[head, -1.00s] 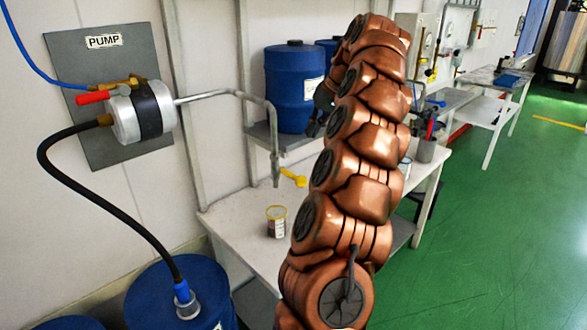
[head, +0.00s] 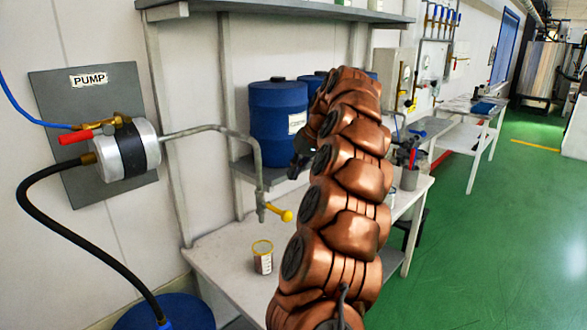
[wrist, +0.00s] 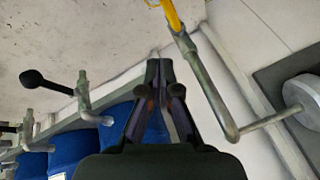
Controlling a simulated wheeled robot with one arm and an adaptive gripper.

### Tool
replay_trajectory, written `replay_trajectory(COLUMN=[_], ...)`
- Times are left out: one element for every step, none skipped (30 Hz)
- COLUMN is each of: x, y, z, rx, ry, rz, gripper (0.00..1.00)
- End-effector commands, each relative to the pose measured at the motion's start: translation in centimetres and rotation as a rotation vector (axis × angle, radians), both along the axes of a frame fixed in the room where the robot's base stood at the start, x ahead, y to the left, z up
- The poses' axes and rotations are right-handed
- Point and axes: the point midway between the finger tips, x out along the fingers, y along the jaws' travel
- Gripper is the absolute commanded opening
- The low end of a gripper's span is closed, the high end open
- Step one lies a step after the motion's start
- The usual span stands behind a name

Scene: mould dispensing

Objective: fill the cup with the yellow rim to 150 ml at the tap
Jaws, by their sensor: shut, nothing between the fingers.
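The cup with the yellow rim (head: 263,258) stands upright on the pale bench in the head view, apparently below the outlet of the tap (head: 261,202). Its liquid level is too small to read. The tap's yellow handle (head: 284,215) sticks out to the right. In the wrist view, the tap's metal pipe (wrist: 207,88) and yellow handle (wrist: 171,15) are right of and above my gripper (wrist: 158,66). My gripper is shut and empty, with its fingertips apart from the tap. In the head view my arm hides most of the gripper.
The pump (head: 126,149) on the wall feeds the tap's pipe. A blue drum (head: 277,122) stands on a shelf behind the bench (head: 222,251). In the wrist view, another tap with a black handle (wrist: 45,82) and blue drums (wrist: 90,150) lie left.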

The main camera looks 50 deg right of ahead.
Motion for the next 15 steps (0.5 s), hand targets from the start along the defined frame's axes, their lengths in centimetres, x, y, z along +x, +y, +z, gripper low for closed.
replay_trajectory(x=[0.2, 0.3, 0.4, 0.6, 0.7, 0.9, 1.0, 1.2, 1.4, 1.6, 1.7, 1.9, 2.1, 2.3, 2.6], y=[0.1, 0.1, 0.2, 0.2, 0.3, 0.3, 0.4, 0.4, 0.4, 0.4, 0.5, 0.6, 0.7, 0.7, 0.7], z=[-0.3, -0.6, -0.9, -1.2, -1.5, -1.9, -2.2, -2.5, -2.9, -3.2, -3.6, -4.0, -4.4, -4.8, -5.2], rx=[0.002, 0.002, 0.002, 0.002, 0.002, 0.002, 0.002, 0.003, 0.002, 0.002, 0.002, 0.003, 0.005, 0.004, 0.002], ry=[0.002, 0.002, 0.002, 0.002, 0.001, 0.002, 0.003, 0.003, 0.001, 0.001, 0.001, 0.003, 0.003, 0.003, 0.001], rz=[0.001, 0.001, 0.001, 0.001, 0.001, 0.001, 0.001, 0.001, 0.000, 0.000, 0.000, 0.002, 0.002, 0.001, 0.000], gripper=[0.00, 0.00, 0.00, 0.00, 0.00, 0.00, 0.00, 0.00, 0.00, 0.00, 0.00, 0.00, 0.00, 0.00, 0.00])
